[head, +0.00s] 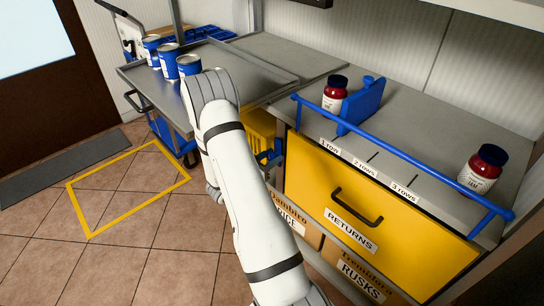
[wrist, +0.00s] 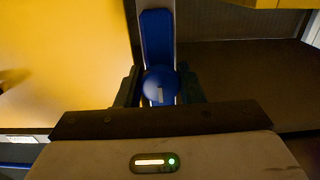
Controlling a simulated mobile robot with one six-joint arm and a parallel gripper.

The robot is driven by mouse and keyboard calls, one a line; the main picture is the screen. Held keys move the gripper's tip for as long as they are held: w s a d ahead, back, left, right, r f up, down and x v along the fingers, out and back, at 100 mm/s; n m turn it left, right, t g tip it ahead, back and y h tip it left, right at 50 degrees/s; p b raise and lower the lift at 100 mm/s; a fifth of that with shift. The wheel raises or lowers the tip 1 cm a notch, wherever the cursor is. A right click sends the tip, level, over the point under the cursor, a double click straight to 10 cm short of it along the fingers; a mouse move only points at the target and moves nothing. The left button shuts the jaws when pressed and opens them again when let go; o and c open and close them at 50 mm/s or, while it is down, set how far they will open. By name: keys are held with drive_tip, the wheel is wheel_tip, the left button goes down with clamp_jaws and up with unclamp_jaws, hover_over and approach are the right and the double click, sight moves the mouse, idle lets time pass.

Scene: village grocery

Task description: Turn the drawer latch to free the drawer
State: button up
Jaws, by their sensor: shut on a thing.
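The yellow drawer (head: 375,222) is closed under the counter. It bears a dark bar handle (head: 352,207) and a RETURNS label. A blue latch (wrist: 157,35) with a rounded knob is beside the drawer's edge in the wrist view, its long arm pointing up in the picture. Blue parts at the drawer's left edge (head: 269,157) show in the head view, partly hidden by my arm. My gripper (wrist: 160,88) is shut on the latch knob, with one dark finger on each side. In the head view my arm hides most of the gripper.
A blue rail (head: 400,155) runs along the counter's front edge. Jars (head: 480,168) and a blue divider (head: 362,106) stand on the counter. A metal cart (head: 215,75) with blue tins is at the left. Boxes sit below the drawer. Tiled floor (head: 120,255) at lower left is clear.

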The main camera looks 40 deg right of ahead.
drive_tip(key=o, duration=0.9)
drive_tip(key=a, duration=0.8)
drive_tip(key=shift+s+p, duration=0.3)
drive_tip(key=shift+p, duration=0.05)
drive_tip(key=shift+d, duration=0.1)
